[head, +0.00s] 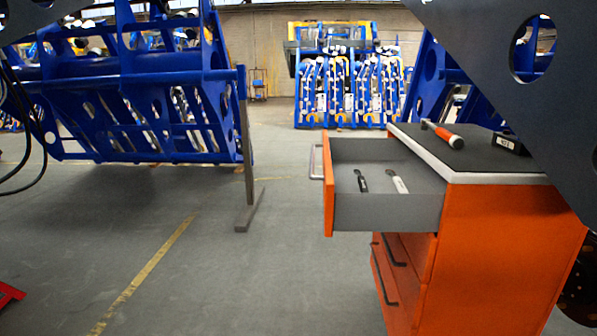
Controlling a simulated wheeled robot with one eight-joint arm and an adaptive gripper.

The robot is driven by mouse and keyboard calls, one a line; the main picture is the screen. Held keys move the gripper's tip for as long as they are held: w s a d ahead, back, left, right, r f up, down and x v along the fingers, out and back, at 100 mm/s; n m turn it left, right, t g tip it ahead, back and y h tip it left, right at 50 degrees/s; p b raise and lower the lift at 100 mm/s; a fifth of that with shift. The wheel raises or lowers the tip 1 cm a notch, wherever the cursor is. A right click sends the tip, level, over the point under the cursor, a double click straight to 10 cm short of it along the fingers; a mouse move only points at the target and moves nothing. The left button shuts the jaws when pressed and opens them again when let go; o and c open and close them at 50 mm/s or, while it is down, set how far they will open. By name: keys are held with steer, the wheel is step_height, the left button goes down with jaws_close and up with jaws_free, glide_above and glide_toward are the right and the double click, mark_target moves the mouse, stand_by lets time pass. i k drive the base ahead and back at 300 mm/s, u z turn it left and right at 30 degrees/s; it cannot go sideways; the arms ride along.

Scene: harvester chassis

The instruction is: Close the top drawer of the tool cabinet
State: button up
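The orange tool cabinet (500,250) stands at the right in the head view, with a dark top. Its top drawer (388,212) is pulled well out towards the left. The drawer has an orange front with a metal handle (316,162) and a grey inside. Two small tools lie in it, one dark (361,181) and one with a pale handle (398,184). The lower drawers (392,270) look shut or nearly so; I cannot tell exactly. My gripper is not in view.
An orange-handled tool (443,134) and a small dark box (510,144) lie on the cabinet top. A large blue frame (130,90) with an upright grey post (246,150) stands at the left. The floor (230,280) left of the drawer is clear.

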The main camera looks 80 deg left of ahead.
mark_target(383, 209)
steer(key=k, duration=1.05)
steer(key=u, duration=2.55)
steer(key=i, duration=1)
steer(key=z, duration=0.1)
steer(key=k, duration=0.9)
